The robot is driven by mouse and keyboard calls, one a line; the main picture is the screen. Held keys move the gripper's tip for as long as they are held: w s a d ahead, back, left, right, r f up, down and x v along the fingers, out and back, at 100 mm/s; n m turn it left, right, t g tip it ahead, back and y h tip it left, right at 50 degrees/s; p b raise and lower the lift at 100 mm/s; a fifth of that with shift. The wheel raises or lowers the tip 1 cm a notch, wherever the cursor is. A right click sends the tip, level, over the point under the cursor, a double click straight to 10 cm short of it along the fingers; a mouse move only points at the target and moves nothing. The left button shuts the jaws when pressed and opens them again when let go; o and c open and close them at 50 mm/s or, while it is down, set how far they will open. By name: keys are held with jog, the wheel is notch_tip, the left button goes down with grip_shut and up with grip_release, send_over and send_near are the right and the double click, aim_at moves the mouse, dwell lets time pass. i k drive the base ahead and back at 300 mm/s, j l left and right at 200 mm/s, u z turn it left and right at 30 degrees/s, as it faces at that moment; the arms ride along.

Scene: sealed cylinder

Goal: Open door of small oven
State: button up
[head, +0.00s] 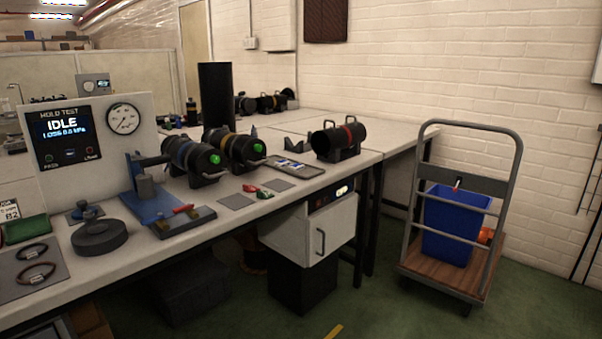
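The small oven (285,239) is a white box under the right part of the workbench, on top of a black block. Its door (338,226) faces right and toward me and looks shut. A dark vertical bar handle (320,242) sits near the door's left edge. A dark control panel with a small lit display (342,190) is above the door. The bench top overhangs the oven. My gripper is not in view.
A trolley (447,274) with a blue bin (450,225) stands right of the oven. Black bench legs (369,228) rise close beside the oven's right side. Green floor (375,310) is clear in front. The workbench (225,222) carries several cylinders and a gauge panel (92,133).

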aim_at(327, 230)
jog(key=i+l+u, duration=0.1)
jog(key=i, duration=0.4)
jog(key=i+l+u, duration=0.1)
jog(key=i, duration=0.4)
jog(key=i+l, duration=0.15)
jog(key=i, duration=0.35)
jog(key=i+l+u, duration=0.15)
jog(key=i, duration=0.35)
